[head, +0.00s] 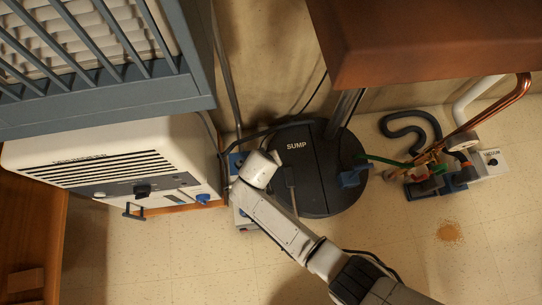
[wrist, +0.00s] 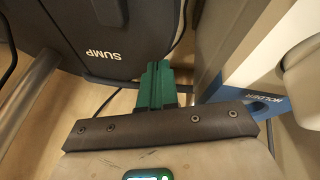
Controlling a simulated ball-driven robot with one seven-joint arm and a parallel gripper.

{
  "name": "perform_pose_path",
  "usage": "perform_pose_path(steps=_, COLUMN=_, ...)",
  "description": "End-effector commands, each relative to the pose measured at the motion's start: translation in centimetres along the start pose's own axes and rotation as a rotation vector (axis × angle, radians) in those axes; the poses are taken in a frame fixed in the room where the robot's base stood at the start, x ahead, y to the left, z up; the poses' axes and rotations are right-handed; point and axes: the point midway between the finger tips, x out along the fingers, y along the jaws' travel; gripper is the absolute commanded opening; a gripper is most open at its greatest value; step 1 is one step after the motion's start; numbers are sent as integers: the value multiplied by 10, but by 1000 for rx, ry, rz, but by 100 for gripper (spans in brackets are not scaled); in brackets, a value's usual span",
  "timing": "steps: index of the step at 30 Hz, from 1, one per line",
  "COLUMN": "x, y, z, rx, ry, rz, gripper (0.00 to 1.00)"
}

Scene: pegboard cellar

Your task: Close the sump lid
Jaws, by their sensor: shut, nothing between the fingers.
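The sump (head: 325,178) is a dark round unit on the floor in the middle of the head view, marked SUMP on its top. A narrow grey strip crosses its left part, and my arm covers some of its left edge. The dark SUMP-marked surface also fills the upper left of the wrist view (wrist: 100,30). I cannot tell how far the lid stands open. My gripper (wrist: 157,68) shows in the wrist view as green fingers, shut and empty, beside the sump's edge. I cannot tell if they touch it. In the head view its fingers are hidden behind my wrist.
A white unit (head: 105,150) with a slatted front stands left. A holder (wrist: 262,105) with a blue label is right of my fingers. A brown box (head: 420,45) overhangs at upper right. The floor (head: 410,230) at lower right is mostly clear.

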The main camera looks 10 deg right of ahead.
Motion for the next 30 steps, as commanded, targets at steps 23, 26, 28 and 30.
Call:
perform_pose_path(steps=23, x=11, y=-7, z=3, rx=0, ry=0, rz=0, gripper=0)
perform_pose_path(steps=26, x=8, y=-5, z=2, rx=0, ry=0, rz=0, gripper=0)
perform_pose_path(steps=28, x=3, y=-2, z=-1, rx=0, ry=0, rz=0, gripper=0)
perform_pose_path(steps=30, x=-3, y=2, z=-4, rx=1, ry=-1, rz=0, gripper=0)
